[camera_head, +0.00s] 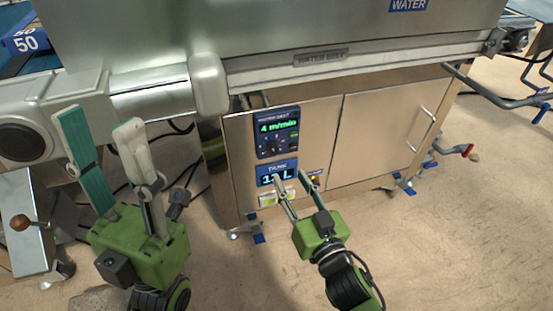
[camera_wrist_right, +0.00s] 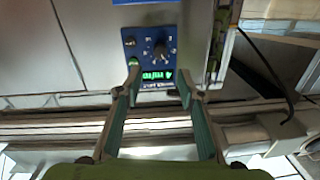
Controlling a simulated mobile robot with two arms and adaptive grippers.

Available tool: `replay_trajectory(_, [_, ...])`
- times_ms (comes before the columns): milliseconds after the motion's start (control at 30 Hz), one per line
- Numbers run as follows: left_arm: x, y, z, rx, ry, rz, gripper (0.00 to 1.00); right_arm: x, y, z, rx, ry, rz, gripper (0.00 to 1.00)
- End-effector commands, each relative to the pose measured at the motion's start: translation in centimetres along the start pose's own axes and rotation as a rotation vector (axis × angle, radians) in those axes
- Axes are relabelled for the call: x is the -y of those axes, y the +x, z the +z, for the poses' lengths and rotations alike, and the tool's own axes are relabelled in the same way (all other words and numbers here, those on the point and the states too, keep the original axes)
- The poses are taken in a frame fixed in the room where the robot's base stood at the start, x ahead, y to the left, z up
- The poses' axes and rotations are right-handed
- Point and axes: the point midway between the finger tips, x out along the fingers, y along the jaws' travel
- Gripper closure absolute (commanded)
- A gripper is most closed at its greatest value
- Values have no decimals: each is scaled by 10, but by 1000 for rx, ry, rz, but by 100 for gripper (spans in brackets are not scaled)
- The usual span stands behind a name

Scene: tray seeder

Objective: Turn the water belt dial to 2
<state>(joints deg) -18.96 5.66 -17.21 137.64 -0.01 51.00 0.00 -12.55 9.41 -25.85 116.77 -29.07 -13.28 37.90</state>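The water belt panel (camera_head: 277,132) is dark blue and sits on the steel cabinet front, with a green display reading "4 m/min" above a dark round dial (camera_head: 273,145). The panel and dial (camera_wrist_right: 159,52) also show in the right wrist view, turned upside down. My right gripper (camera_head: 289,179) is open and empty, in front of the tank display below the panel. In the right wrist view, its fingertips (camera_wrist_right: 158,80) are apart, level with the speed display and short of the dial. My left gripper (camera_head: 100,118) is open and empty at the left, away from the panel.
The tank display (camera_head: 275,172) is partly hidden by my right fingers. Small buttons sit beneath it. The cabinet door (camera_head: 385,135) has a handle at the right. A belt frame rail (camera_head: 350,66) juts out above the panel. The floor in front is clear.

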Motion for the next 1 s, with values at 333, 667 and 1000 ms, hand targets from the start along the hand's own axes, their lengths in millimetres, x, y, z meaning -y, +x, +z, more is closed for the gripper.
replay_trajectory(333, [-1,6,2,-57,8,23,60,0,65,2,-2,-1,-1,65])
replay_trajectory(667, [-2,12,3,-84,12,35,60,0,95,1,0,0,-1,65])
replay_trajectory(1000, [-2,14,3,-85,12,35,60,0,96,1,1,1,0,72])
